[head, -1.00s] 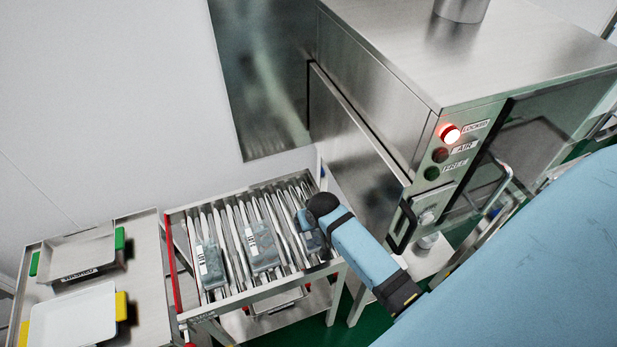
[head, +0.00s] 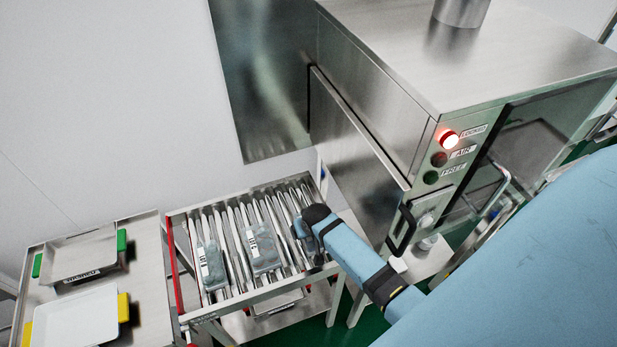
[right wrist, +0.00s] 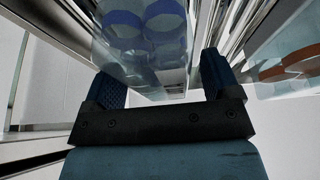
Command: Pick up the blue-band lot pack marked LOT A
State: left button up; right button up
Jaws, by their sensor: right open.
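In the right wrist view a clear pack with blue bands (right wrist: 145,30) lies ahead of and between the fingers of my right gripper (right wrist: 160,72). The fingers are apart; I cannot tell whether they touch it. No LOT A mark is readable there. In the head view my right gripper (head: 304,236) is low over the right end of the roller table, hiding most of the pack beneath it. Two other packs, a left pack (head: 212,266) and a middle pack (head: 263,248), lie on the rollers with white labels. My left gripper is not in view.
The roller table (head: 250,297) has a raised metal rim. A side table at left holds a green-tabbed tray (head: 78,276) and a yellow-tabbed tray (head: 75,318). The steel washer (head: 375,115), with a red lamp lit (head: 449,139), stands close to the right. A pack with an orange band (right wrist: 290,70) is beside my right gripper.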

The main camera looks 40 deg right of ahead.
jog(key=shift+f, duration=0.2)
dwell(0.3)
jog(key=shift+c, duration=0.2)
jog(key=c, duration=1)
jog(key=shift+r, duration=0.1)
